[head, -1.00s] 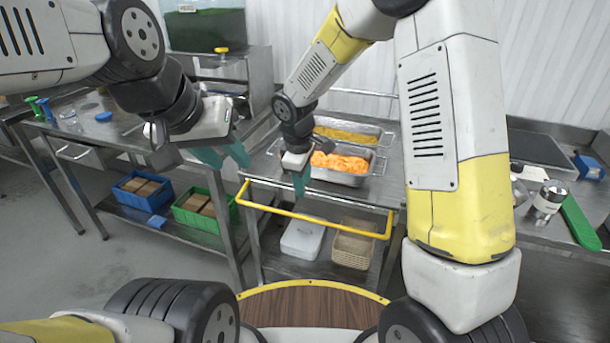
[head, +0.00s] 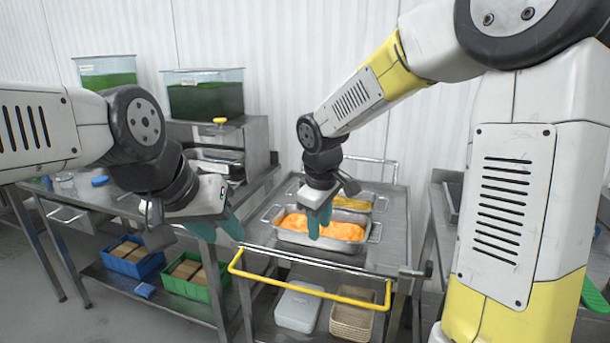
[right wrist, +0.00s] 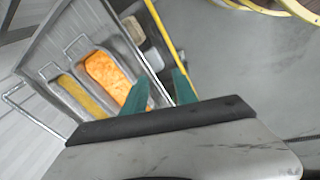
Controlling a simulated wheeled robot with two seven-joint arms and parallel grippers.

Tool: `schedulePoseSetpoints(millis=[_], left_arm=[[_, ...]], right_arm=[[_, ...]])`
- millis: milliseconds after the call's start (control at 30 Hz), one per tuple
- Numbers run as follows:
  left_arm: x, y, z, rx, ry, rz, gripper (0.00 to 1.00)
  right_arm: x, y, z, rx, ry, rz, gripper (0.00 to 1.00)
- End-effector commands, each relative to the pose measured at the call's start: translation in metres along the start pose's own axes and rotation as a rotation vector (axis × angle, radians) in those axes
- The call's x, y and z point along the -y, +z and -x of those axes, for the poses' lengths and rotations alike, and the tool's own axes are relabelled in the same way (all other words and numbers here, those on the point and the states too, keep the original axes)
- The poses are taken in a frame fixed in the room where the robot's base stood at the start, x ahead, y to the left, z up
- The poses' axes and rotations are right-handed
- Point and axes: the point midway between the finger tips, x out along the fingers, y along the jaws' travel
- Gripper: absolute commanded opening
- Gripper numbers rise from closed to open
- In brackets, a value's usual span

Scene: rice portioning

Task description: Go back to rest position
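My left gripper (head: 217,229) hangs at the left of the head view, in front of the left steel bench. Its two teal fingers are apart with nothing between them. My right gripper (head: 318,221) points down and overlaps the pan of orange food (head: 337,247) in the head view. In the right wrist view its teal fingers (right wrist: 160,92) are spread with nothing between them. The orange food also shows there (right wrist: 106,78), beyond the left finger. Neither gripper holds anything.
The steel cart (head: 393,240) has a yellow handle (head: 310,288) in front. A pan of yellow food (head: 352,203) stands behind the orange one. Blue (head: 146,266) and green crates (head: 204,291) sit on the left bench's lower shelf. Green-filled containers (head: 205,99) stand at the back.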

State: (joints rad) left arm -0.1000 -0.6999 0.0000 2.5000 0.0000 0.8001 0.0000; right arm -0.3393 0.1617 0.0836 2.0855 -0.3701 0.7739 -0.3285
Motion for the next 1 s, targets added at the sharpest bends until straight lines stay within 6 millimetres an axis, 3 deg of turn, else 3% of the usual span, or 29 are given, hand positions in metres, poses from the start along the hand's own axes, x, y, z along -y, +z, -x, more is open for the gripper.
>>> schedulePoseSetpoints(millis=[33, 200, 500, 700, 1000], left_arm=[[0.0, 0.0, 0.0, 0.0, 0.0, 0.0, 0.36], [0.0, 0.0, 0.0, 0.0, 0.0, 0.0, 0.36], [0.0, 0.0, 0.0, 0.0, 0.0, 0.0, 0.36], [0.0, 0.0, 0.0, 0.0, 0.0, 0.0, 0.36], [0.0, 0.0, 0.0, 0.0, 0.0, 0.0, 0.36]], right_arm=[[-0.004, 0.019, 0.021, -0.029, 0.011, -0.085, 0.34], [0.001, 0.074, 0.071, -0.117, 0.017, -0.353, 0.34], [0.035, 0.151, 0.124, -0.294, 0.0, -0.776, 0.34], [0.053, 0.172, 0.134, -0.366, -0.017, -0.916, 0.34], [0.056, 0.175, 0.135, -0.378, -0.022, -0.941, 0.34]])
